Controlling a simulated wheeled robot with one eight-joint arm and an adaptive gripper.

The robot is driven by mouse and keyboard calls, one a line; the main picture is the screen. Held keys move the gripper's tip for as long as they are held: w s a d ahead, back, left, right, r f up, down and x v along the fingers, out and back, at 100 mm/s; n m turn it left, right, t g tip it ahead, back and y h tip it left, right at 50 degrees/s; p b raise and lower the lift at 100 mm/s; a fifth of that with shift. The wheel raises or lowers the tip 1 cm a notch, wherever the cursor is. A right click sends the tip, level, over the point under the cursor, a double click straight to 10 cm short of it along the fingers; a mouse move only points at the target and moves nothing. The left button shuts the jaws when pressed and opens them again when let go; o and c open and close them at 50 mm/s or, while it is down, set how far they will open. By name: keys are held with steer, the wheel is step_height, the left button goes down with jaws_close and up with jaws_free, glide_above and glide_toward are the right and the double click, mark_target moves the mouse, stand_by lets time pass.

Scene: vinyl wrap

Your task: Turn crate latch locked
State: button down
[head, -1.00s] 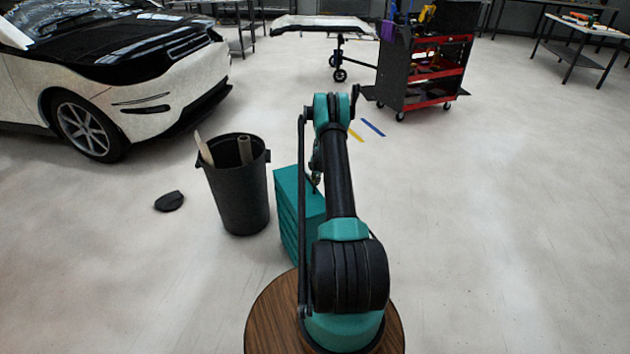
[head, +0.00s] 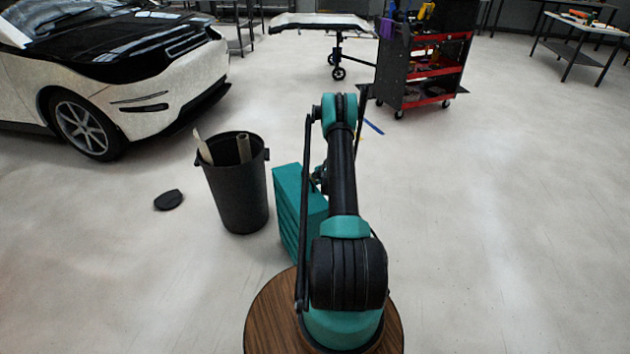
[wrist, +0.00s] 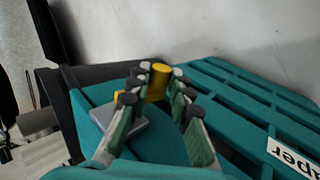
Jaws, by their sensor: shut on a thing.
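The teal crate (head: 289,205) stands on the floor in front of my base, partly hidden by my arm in the head view. In the wrist view the crate (wrist: 235,92) has a slatted top and a white label with partial text "aper". A yellow latch (wrist: 159,80) shows between my fingertips, by a grey plate (wrist: 125,132) on the crate. My gripper (wrist: 157,84) is shut on the yellow latch. The head view hides the fingers and the latch behind my arm.
A black bin (head: 237,185) with rolls in it stands left of the crate. A dark lid (head: 168,200) lies on the floor. A car (head: 110,75) is at the far left, a tool cart (head: 425,60) at the back. The floor on the right is clear.

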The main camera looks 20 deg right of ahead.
steer(key=c, duration=1.4)
jaws_free()
steer(key=v, duration=1.2)
